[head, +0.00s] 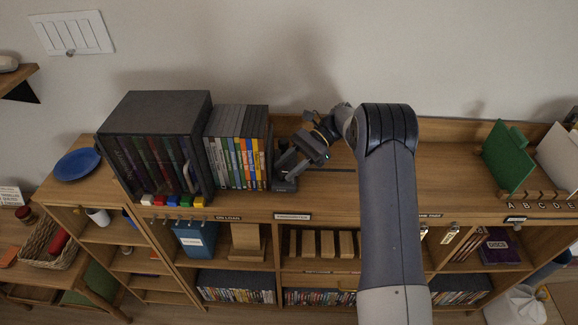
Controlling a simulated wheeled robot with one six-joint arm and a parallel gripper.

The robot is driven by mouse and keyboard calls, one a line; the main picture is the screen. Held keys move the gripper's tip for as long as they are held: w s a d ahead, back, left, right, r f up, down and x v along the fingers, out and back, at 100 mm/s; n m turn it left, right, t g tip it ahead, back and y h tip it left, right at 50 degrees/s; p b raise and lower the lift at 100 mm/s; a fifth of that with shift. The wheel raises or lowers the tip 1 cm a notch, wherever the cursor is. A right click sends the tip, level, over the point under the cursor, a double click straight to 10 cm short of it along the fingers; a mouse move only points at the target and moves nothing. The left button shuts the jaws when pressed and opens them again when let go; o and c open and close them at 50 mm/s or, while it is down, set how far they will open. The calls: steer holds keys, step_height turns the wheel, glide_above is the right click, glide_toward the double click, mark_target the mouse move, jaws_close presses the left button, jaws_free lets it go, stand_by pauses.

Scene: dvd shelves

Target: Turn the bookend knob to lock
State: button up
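My gripper (287,165) is on the shelf top, just right of a row of DVD cases (235,150). It points down and left at a dark grey bookend (285,185), which stands at the right end of the row. The fingers are very close to the bookend or touching it; I cannot tell which. The knob is too small or hidden behind my gripper, so its turn position does not show. Whether the fingers are open or shut is not clear.
A large dark box (155,110) of cases stands left of the row, with small coloured blocks (172,201) in front. A blue plate (77,163) lies farther left. A green folder (508,155) stands at the right. The wooden top (455,175) between my arm and the folder is clear.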

steer(key=v, duration=0.5)
steer(key=shift+w+d+r, duration=0.15)
steer(key=shift+r, duration=0.05)
steer(key=p, duration=0.4)
steer(key=shift+w+d+r, duration=0.25)
steer(key=shift+d+r, duration=0.1)
steer(key=shift+w+d+p, duration=0.25)
steer(key=shift+d+p, duration=0.15)
steer(key=shift+p, duration=0.7)
steer(key=shift+f, duration=0.1)
